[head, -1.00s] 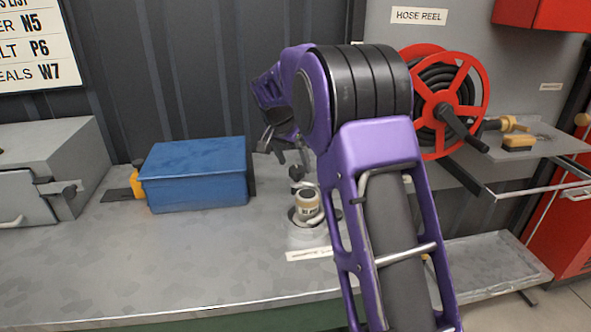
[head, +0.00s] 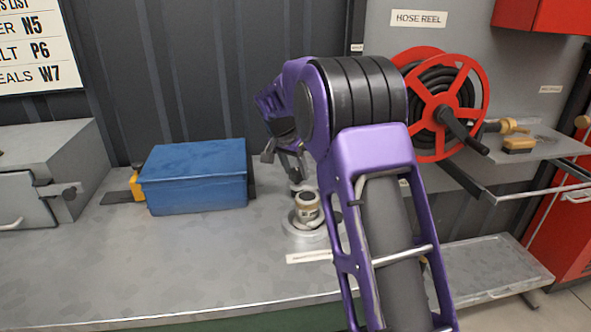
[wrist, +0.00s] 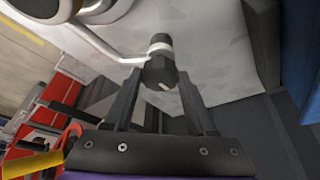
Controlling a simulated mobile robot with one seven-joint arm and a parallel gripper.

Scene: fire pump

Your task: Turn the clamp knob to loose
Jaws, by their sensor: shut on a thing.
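The clamp knob (wrist: 158,73) is black with a pale mark on its face, and it sits on a light collar at the end of a bent pale rod in the wrist view. My gripper (wrist: 160,82) has one finger on each side of the knob and is shut on it. In the head view my gripper (head: 296,168) points down behind the clamp fixture (head: 306,212), a round base with a pale capped cylinder on the bench. The knob is mostly hidden there by my gripper and arm.
A blue box (head: 194,178) stands left of my gripper on the metal bench (head: 190,260), with a grey cabinet (head: 40,170) farther left. A red hose reel (head: 440,105) is at the right. A pale label strip (head: 308,256) lies before the fixture. The front bench is clear.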

